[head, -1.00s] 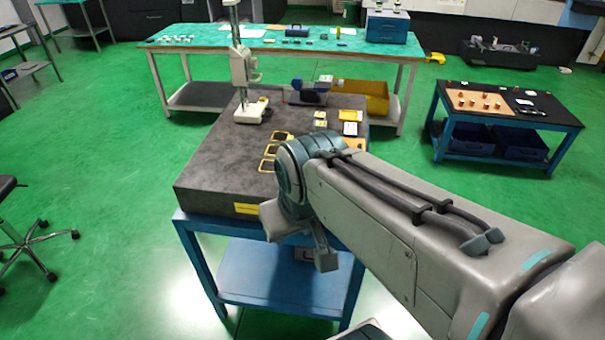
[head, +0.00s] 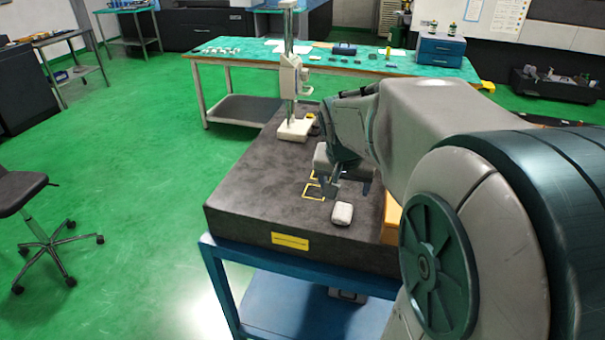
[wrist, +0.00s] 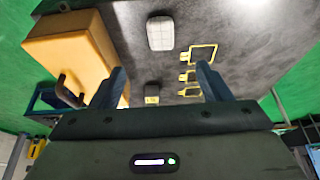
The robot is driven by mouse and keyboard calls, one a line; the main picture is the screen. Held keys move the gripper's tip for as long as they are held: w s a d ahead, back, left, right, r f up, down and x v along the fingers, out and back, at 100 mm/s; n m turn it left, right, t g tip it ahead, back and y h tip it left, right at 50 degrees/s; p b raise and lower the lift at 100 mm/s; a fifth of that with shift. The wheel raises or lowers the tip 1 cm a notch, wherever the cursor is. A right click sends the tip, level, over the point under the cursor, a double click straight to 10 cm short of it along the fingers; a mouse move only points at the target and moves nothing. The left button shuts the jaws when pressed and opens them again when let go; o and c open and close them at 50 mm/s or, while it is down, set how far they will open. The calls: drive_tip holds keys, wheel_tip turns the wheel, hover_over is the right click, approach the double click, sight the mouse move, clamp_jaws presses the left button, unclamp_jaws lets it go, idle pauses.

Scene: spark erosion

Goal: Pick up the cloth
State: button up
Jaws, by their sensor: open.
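The cloth appears to be a small whitish folded pad (head: 342,213) lying flat on the dark granite slab (head: 250,205), near its front right part. It also shows at the top middle of the wrist view (wrist: 160,33), ahead of the fingertips. My gripper (head: 325,187) is above the slab, just behind the cloth in the head view, and is partly hidden by my own arm. In the wrist view my gripper's two fingers (wrist: 160,78) are wide apart with nothing held between them. The cloth is apart from both fingers.
An orange box (wrist: 75,50) stands on the slab beside the cloth; my arm partly covers it in the head view (head: 391,215). Yellow outlined frames (wrist: 201,54) lie on the cloth's other side. A white stand (head: 293,128) rises at the slab's back. The slab's left is clear.

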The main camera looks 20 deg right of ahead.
sight(343, 211)
drive_tip(key=x, duration=1.3)
drive_tip(key=shift+w+f+p, duration=0.2)
drive_tip(key=shift+f+p, duration=0.05)
drive_tip(key=shift+p, duration=0.1)
drive_tip(key=c, duration=1.1)
